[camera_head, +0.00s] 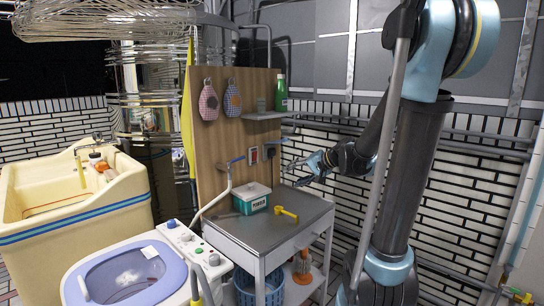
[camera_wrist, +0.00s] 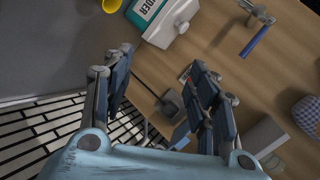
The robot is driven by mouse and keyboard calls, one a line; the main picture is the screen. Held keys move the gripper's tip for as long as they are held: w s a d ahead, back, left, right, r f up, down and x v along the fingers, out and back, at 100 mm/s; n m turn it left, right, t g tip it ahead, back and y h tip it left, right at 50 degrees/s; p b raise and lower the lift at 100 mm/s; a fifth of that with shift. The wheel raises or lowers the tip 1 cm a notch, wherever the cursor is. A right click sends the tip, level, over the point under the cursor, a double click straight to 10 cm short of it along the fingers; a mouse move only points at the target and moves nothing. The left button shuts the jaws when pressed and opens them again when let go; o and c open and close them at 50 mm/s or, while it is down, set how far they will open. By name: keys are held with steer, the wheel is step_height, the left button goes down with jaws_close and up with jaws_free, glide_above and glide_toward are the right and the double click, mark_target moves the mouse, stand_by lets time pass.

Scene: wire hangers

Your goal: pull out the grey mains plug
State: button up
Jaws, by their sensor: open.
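The dark grey mains plug (camera_wrist: 170,102) sits at the wooden board in the wrist view, between and beyond my fingers. In the head view a small dark shape that looks like the plug (camera_head: 270,151) is on the board, right of a red-and-white switch (camera_head: 253,155). My gripper (camera_head: 291,172) is to the right of the board in the head view, its fingers pointing left. In the wrist view my gripper (camera_wrist: 160,58) is open, fingers spread wide, with nothing between them. The socket face is mostly hidden.
A teal-and-white box (camera_head: 252,198) and a yellow object (camera_head: 286,212) lie on the grey-topped cabinet (camera_head: 265,232) below. A blue-handled tap (camera_head: 233,164) is left of the switch. A shelf (camera_head: 265,115) holds a green bottle (camera_head: 281,94). The tiled wall is close on the right.

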steer(key=w+a+r+m+t+y, duration=0.2)
steer(key=w+a, duration=0.1)
steer(key=w, duration=0.7)
steer(key=m+t+y, duration=0.2)
steer(key=m+t, duration=0.1)
glide_toward(274, 153)
steer(key=shift+w+a+f, duration=0.1)
steer(key=shift+w+a, duration=0.1)
steer(key=shift+w, duration=0.15)
steer(key=shift+x, duration=4.5)
steer(key=shift+s+a, duration=0.1)
steer(key=shift+s, duration=0.05)
jaws_close()
steer(key=shift+s, duration=0.1)
